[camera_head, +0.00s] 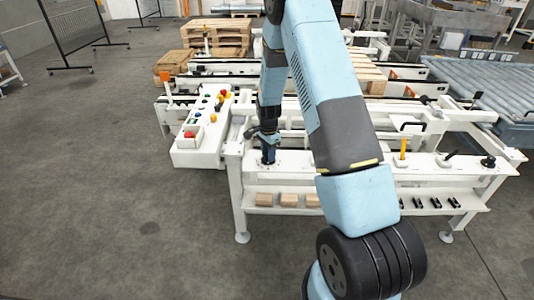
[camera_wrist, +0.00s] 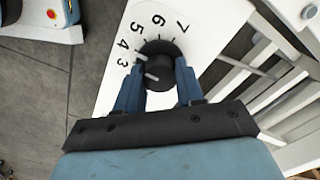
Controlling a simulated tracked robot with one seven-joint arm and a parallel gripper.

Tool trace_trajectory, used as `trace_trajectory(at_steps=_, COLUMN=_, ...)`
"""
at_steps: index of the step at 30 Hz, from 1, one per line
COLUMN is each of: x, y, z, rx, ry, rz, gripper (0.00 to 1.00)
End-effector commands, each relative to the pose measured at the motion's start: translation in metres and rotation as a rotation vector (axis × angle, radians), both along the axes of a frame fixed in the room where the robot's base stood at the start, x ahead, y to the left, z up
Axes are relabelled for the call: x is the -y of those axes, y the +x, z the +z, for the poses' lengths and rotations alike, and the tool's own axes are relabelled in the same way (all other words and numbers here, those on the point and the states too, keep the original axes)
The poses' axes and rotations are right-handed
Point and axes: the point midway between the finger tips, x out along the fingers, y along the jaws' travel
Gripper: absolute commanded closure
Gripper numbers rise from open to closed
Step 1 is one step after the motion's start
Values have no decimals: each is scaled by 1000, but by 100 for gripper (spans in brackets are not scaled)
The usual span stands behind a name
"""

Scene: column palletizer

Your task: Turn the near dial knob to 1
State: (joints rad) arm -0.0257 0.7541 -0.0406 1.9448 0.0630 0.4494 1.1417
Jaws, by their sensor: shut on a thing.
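The near dial knob (camera_wrist: 163,66) is round and black, on a white panel, with printed numbers 3 to 7 visible around its far and left sides. The other numbers, including 1, are hidden or out of view. White marks show on the knob's left part; I cannot tell exactly which number it points to. My gripper (camera_wrist: 159,84) has its two blue fingers on either side of the knob and is shut on it. In the head view my gripper (camera_head: 267,156) points down at the left end of the white bench and hides the knob.
A white control box (camera_head: 202,130) with coloured buttons stands just left of my gripper. Wooden blocks (camera_head: 289,200) lie on the shelf below. A yellow-handled lever (camera_head: 403,148) and a black knob (camera_head: 488,162) are farther right.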

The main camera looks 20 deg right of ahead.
Motion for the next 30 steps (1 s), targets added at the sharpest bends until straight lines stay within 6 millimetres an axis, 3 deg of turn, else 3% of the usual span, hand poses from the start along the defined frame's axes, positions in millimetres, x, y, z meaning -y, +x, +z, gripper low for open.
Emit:
trace_trajectory(at_steps=20, x=-1, y=7, z=4, rx=19, ry=3, rz=57, gripper=93)
trace_trajectory(at_steps=30, x=0, y=7, z=4, rx=20, ry=3, rz=250, gripper=93)
